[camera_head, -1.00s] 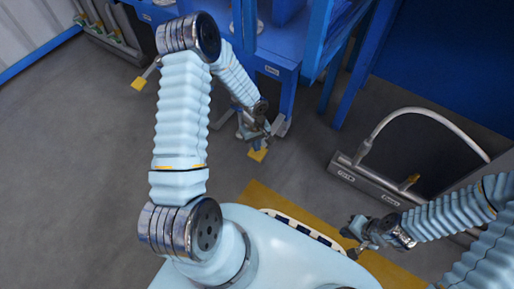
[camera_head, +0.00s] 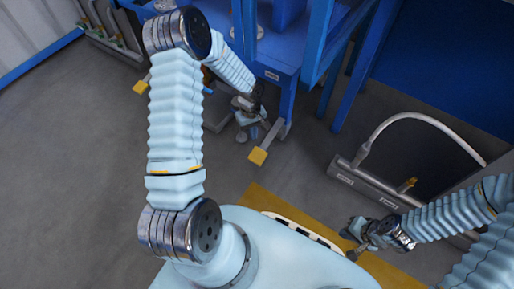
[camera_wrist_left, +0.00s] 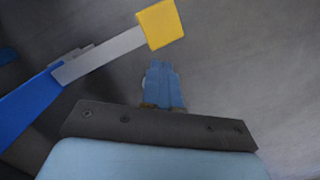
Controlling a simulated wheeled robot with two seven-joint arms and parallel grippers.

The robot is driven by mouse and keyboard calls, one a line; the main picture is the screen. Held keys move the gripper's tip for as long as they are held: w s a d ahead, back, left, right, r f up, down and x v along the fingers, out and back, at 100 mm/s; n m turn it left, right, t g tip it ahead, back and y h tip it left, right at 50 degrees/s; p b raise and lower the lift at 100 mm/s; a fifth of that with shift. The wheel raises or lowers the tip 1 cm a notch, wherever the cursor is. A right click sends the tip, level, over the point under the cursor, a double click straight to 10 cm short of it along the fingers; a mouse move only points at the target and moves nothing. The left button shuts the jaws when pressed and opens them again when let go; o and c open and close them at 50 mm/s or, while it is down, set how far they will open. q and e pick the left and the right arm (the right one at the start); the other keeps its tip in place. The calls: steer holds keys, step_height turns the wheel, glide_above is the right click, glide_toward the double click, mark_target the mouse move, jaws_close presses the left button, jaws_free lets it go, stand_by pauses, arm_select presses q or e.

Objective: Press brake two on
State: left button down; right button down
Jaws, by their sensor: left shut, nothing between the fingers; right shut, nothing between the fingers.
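Two brake pedals with yellow pads stick out low from the blue frame. One pad (camera_head: 257,156) is on a grey lever near the frame's front corner, and the other pad (camera_head: 141,87) is further left. The labels are too small to read, so I cannot tell which is brake two. My left gripper (camera_head: 246,134) is shut and empty, just left of the nearer pedal and apart from its pad in the picture. The left wrist view shows this pad (camera_wrist_left: 160,24) above and beside the shut fingers (camera_wrist_left: 163,68). My right gripper (camera_head: 350,241) is shut and empty at lower right.
The blue frame (camera_head: 285,60) with its legs stands behind the pedals. A grey rail (camera_head: 362,186) with a curved white hose (camera_head: 420,118) lies at the right. A yellow floor strip (camera_head: 262,198) runs before my base. Grey floor at left is clear.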

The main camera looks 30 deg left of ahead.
arm_select(q)
step_height(320, 180, up, 10)
steer(key=p, duration=0.1)
steer(key=shift+w+a+f, duration=0.25)
steer(key=shift+w+a, duration=0.05)
steer(key=shift+a, duration=0.1)
steer(key=shift+d, duration=0.1)
steer(key=s+d+f+m+t+h+p, duration=0.1)
steer(key=s+d+f+m+h+p, duration=0.2)
steer(key=s+d+m+p, duration=0.5)
steer(key=s+d+p, duration=0.1)
steer(key=s+d, duration=0.8)
steer(key=d, duration=0.2)
steer(key=shift+m+t, duration=0.3)
steer(key=shift+m, duration=0.1)
